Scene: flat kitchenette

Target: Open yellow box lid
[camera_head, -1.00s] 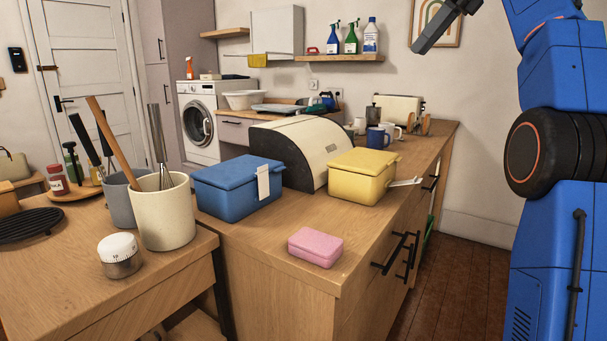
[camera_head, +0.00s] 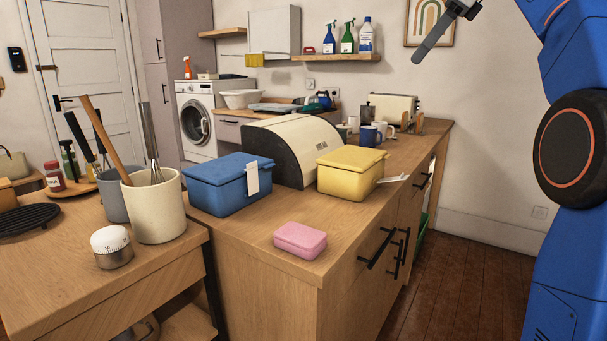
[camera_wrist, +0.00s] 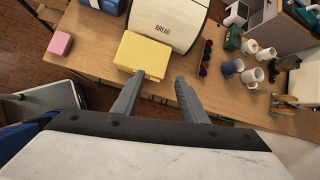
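The yellow box (camera_head: 346,178) stands on the wooden counter with its lid (camera_head: 352,157) closed. A pale tag-like strip (camera_head: 393,178) sticks out at its right side. In the wrist view the yellow box (camera_wrist: 143,54) lies beyond the fingertips, near the counter edge. My gripper (camera_wrist: 153,78) is open and empty, its two grey fingers spread apart. In the head view part of my gripper (camera_head: 446,30) shows at the top right, high above the counter and well away from the box.
A blue lidded box (camera_head: 222,187) stands left of the yellow box, and a bread bin (camera_head: 292,142) is behind. A pink box (camera_head: 300,240) lies at the front. Mugs (camera_head: 372,135) and a toaster (camera_head: 392,107) stand farther back. The counter between pink and yellow boxes is clear.

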